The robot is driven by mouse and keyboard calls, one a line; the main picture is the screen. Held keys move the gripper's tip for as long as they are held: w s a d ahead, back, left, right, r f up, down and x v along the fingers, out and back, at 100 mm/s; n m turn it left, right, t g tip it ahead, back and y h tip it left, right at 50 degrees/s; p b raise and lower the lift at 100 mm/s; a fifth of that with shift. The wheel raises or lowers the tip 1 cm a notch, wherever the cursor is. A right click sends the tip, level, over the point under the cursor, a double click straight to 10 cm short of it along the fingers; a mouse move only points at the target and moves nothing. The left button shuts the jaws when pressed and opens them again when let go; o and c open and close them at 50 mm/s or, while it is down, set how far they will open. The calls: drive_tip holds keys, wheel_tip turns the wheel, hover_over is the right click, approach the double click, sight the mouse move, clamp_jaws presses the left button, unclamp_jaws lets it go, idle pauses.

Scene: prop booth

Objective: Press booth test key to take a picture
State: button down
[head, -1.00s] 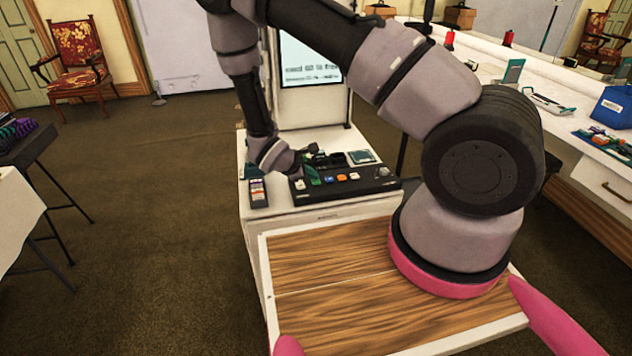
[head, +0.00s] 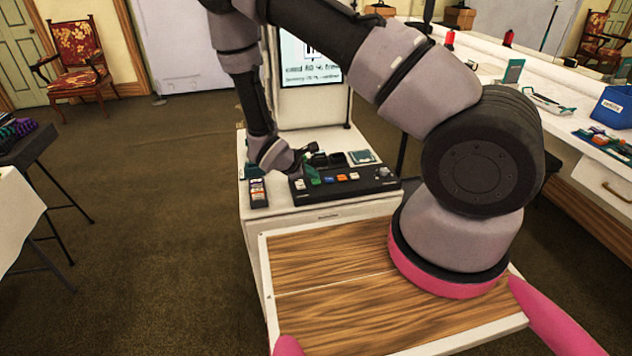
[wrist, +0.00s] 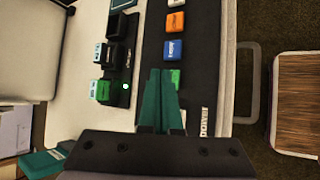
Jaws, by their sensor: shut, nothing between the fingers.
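The dark key console (head: 345,190) lies on the white stand in front of the screen. Its row holds a green key (wrist: 176,77), a blue key (wrist: 171,50), an orange key (wrist: 176,22) and a white key (head: 354,176). I cannot read which is the test key. My gripper (head: 312,174) is shut and empty, pointing down at the console's left end. In the wrist view its teal fingertips (wrist: 160,73) overlap the green key's left part; I cannot tell whether they touch it. The screen (head: 310,60) shows text and part of a dark picture, its top hidden by my arm.
A small dark box (head: 258,192) with coloured keys stands left of the console; a green light (wrist: 125,87) glows in the wrist view. A teal-framed pad (head: 361,157) lies behind the console. A wood-topped surface (head: 330,265) is in front.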

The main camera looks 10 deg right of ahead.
sight(313, 182)
drive_tip(key=shift+r, duration=0.4)
drive_tip(key=shift+r, duration=2.5)
drive_tip(key=s+d+r+m+g+y, duration=0.1)
drive_tip(key=s+d+r+m, duration=0.2)
drive_tip(key=r, duration=0.5)
drive_tip(key=s+d+r+m+g+y, duration=0.1)
drive_tip(key=d+r+m, duration=0.3)
drive_tip(key=r, duration=0.5)
drive_tip(key=s+d+r+m+g+y, duration=0.1)
drive_tip(key=s+r+m, duration=0.1)
drive_tip(key=r+m, duration=0.45)
drive_tip(key=s+a+r+m+t+y, duration=0.1)
drive_tip(key=s+r+m+t+y, duration=0.3)
drive_tip(key=s+r, duration=1.2)
wheel_tip(313, 182, up, 4)
drive_tip(key=m+y, duration=0.2)
drive_tip(key=m, duration=0.1)
drive_tip(key=shift+f+t, duration=0.15)
drive_tip(key=shift+t, duration=0.25)
drive_tip(key=shift+w, duration=0.1)
